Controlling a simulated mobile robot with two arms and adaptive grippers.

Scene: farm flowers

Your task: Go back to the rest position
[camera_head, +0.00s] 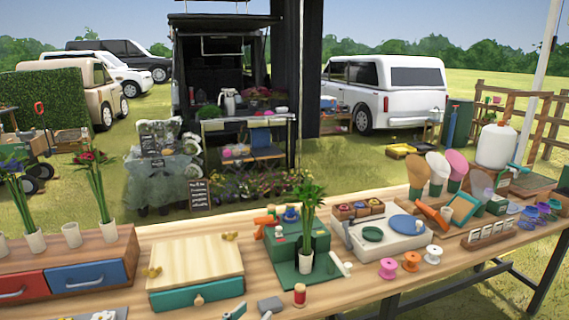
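I cannot make out either of my grippers in the head view, and no arm of mine reaches clearly over the table. The wooden table (357,287) runs across the lower part of the view. On it, a small vase (305,262) with a green-leaved stem stands upright on a dark green mat. A red spool (299,294) stands near the front edge. A wooden box (195,264) with a teal drawer stands left of the mat; the drawer looks shut. Nothing in view is seen being held.
A drawer unit (84,262) with vases of leaves stands at the left. A dark grey block (270,305) lies at the front edge. Parked vehicles and a flower stall stand on the grass behind.

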